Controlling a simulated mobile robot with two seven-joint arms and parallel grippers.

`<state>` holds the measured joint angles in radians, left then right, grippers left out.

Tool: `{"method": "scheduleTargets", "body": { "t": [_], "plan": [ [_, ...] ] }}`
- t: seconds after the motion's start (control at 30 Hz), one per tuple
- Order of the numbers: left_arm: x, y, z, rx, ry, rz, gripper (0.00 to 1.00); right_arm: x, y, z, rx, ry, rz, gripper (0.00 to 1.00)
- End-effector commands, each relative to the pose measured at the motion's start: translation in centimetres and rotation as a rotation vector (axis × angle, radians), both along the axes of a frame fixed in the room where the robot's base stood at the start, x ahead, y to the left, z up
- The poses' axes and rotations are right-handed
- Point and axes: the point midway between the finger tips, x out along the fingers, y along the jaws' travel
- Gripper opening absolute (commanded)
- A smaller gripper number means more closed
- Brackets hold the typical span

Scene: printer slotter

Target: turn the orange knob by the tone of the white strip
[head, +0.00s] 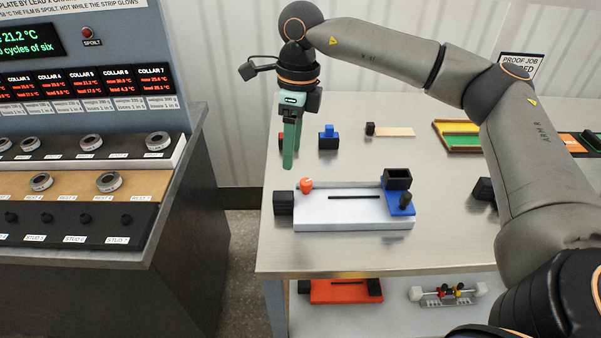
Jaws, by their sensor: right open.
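An orange knob (306,185) sits at the back left of a white block (335,212) on the metal table. The block has a dark slot (354,197) in its top and a blue part (401,207) with a black box at its right end. A pale cream strip (396,131) with a black end lies farther back; I cannot tell whether it is the white strip. My right gripper (290,160), with green fingers pointing down, is open above the table, behind and slightly left of the knob, apart from it. My left gripper is out of view.
A blue-and-black block (328,137) stands behind the white block. A colored tray (460,134) is at the back right. An orange-red device (345,291) sits on the lower shelf. A console (75,185) with collars and studs is at left, across a floor gap.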

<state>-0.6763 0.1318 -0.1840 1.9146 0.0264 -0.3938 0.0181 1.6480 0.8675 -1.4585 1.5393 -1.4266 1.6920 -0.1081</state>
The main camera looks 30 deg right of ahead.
Motion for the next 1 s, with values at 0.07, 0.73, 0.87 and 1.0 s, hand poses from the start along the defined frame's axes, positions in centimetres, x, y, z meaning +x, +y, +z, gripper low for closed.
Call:
{"method": "scheduleTargets", "body": {
  "t": [0.07,0.73,0.87,1.0],
  "plan": [
    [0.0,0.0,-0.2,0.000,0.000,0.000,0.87,0.2,-2.1,1.1,-0.063,-0.015,-0.024,0.64],
    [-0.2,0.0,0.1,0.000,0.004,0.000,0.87,0.0,-3.7,-7.7,-0.112,-0.016,-0.043,0.64],
    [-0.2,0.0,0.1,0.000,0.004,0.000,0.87,0.1,-3.7,-9.3,-0.110,-0.018,-0.044,0.64],
    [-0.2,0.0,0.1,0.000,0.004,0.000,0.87,0.1,-3.6,-10.3,-0.109,-0.019,-0.044,0.64]
  ]
}}
